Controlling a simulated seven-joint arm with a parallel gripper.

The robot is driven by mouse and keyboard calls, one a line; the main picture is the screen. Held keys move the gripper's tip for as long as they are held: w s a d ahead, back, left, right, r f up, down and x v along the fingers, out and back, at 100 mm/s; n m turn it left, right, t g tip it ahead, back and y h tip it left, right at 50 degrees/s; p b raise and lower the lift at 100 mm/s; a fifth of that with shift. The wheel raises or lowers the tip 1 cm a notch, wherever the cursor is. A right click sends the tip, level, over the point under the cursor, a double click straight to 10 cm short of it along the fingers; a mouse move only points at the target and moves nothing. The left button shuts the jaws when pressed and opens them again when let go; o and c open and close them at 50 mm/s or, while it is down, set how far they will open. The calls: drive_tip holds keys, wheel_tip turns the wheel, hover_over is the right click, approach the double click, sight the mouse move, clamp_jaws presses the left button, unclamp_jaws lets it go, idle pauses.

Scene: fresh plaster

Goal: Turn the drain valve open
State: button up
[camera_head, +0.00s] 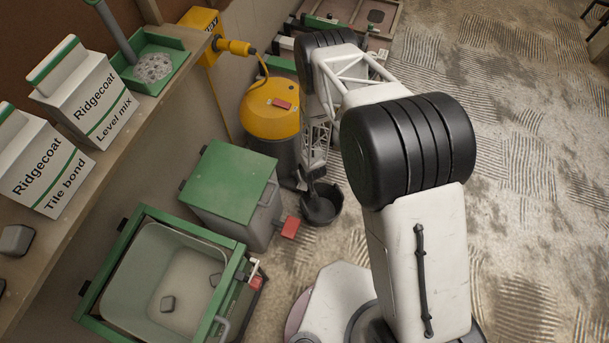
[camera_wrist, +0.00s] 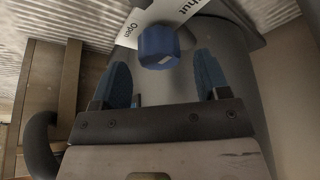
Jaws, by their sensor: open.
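The valve shows in the wrist view as a blue knob (camera_wrist: 158,46) with a small pale mark near its lower edge. It sits on a white label plate (camera_wrist: 126,36) reading "Open" and "Shut", against a grey rounded body (camera_wrist: 262,75). My gripper (camera_wrist: 161,64) is open, its two blue fingers pointing at the knob. The knob appears between the fingertips, with a gap on each side; I cannot tell how deep they reach. In the head view my arm reaches down beside the yellow-topped machine (camera_head: 270,112); the knob cannot be made out there.
A black bucket (camera_head: 321,208) stands below my arm's end. A grey bin with a green lid (camera_head: 228,182) and a green-framed tub (camera_head: 140,262) stand left. A shelf (camera_head: 75,215) holds Ridgecoat cartons (camera_head: 88,92). The patterned floor to the right is largely clear.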

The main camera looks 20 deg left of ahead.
drive_tip(key=shift+x, duration=1.25)
drive_tip(key=shift+c, duration=0.5)
drive_tip(key=c, duration=0.8)
drive_tip(key=shift+c, duration=0.2)
